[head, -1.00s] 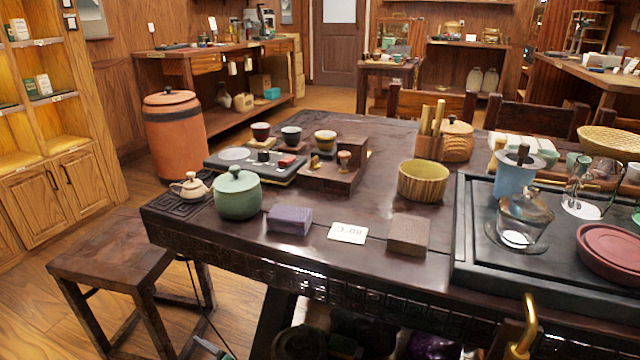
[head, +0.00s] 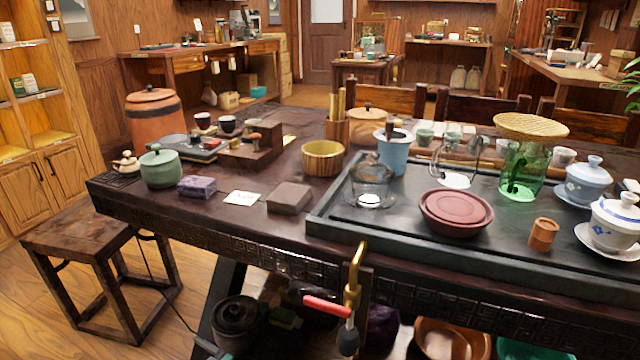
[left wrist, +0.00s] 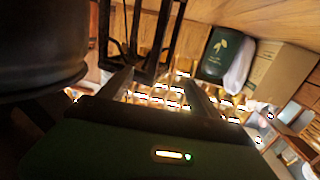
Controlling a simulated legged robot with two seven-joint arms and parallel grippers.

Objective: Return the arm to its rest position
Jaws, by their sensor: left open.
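My left gripper (left wrist: 158,88) shows in the left wrist view. Its two dark fingers are spread apart with nothing between them. A large dark rounded thing (left wrist: 40,45) is close on the left of that view. Neither gripper can be made out in the head view. On the dark wooden table (head: 240,221), a purple block (head: 197,186) and a brown block (head: 289,198) lie on either side of a white card (head: 242,198). I cannot tell if the blocks are tea cakes.
A tea tray (head: 325,229) with cups, a green glass pitcher (head: 522,172) and a round red-brown dish (head: 456,211) fills the table's right. A wooden stool (head: 95,232) is at the left. Dark pots (head: 237,322) sit below.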

